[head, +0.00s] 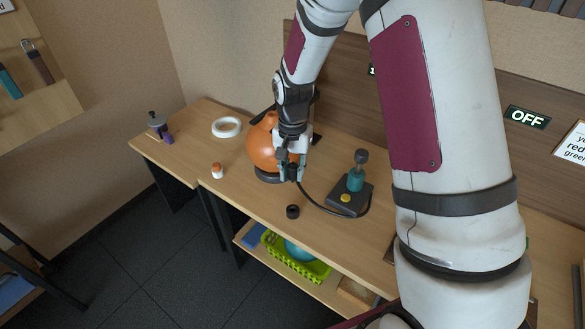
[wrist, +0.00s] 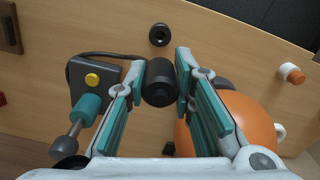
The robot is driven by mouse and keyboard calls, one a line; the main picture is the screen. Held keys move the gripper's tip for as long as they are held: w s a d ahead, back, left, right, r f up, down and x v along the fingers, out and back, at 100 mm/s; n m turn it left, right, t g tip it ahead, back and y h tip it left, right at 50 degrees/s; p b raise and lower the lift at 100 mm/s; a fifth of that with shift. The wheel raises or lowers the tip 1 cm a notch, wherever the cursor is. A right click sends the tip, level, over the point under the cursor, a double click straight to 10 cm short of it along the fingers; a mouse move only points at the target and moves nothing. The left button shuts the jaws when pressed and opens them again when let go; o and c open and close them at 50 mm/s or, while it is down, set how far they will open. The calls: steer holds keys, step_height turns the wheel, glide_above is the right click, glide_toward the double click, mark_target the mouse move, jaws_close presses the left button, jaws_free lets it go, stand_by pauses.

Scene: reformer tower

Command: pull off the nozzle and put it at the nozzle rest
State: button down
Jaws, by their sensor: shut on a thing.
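My gripper (head: 291,172) is shut on a black cylinder, which I take to be the nozzle (wrist: 160,82). In the wrist view the nozzle sits between my two teal-lined fingers (wrist: 160,80). In the head view my gripper is in front of the orange round body (head: 259,146), and the fingers mostly hide the nozzle. A short black ring-like piece (head: 292,211) with a hole stands on the table nearer the front edge. It also shows in the wrist view (wrist: 159,35), apart from my gripper. I cannot tell for certain whether it is the nozzle rest.
A dark box (head: 346,203) with a yellow button and teal handle stands to the right; a black cable curves from it toward my gripper. A small white-and-orange bottle (head: 217,170), a white ring (head: 227,127) and a moka pot (head: 156,122) stand left. A green basket (head: 297,262) is below.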

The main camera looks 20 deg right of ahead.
steer(key=b, duration=0.5)
glide_above(293, 204)
steer(key=s, duration=0.2)
steer(key=shift+a+f, duration=0.15)
steer(key=shift+f, duration=1.7)
steer(key=shift+a+f, duration=0.15)
steer(key=shift+f, duration=1.75)
steer(key=shift+a+f, duration=0.15)
steer(key=shift+f, duration=1.7)
steer(key=shift+f+b, duration=0.55)
steer(key=shift+f, duration=0.9)
steer(key=c, duration=1.3)
jaws_free()
steer(key=shift+r, duration=0.1)
step_height(293, 204, up, 12)
steer(key=shift+r, duration=0.1)
steer(key=s+r+n+t+p, duration=0.2)
steer(key=s+r+n+t, duration=0.2)
steer(key=s+r, duration=1.9)
steer(key=s+n, duration=0.2)
steer(key=n, duration=0.1)
steer(key=shift+d+n+p, duration=0.25)
steer(key=shift+n+p, duration=0.05)
steer(key=shift+p, duration=0.05)
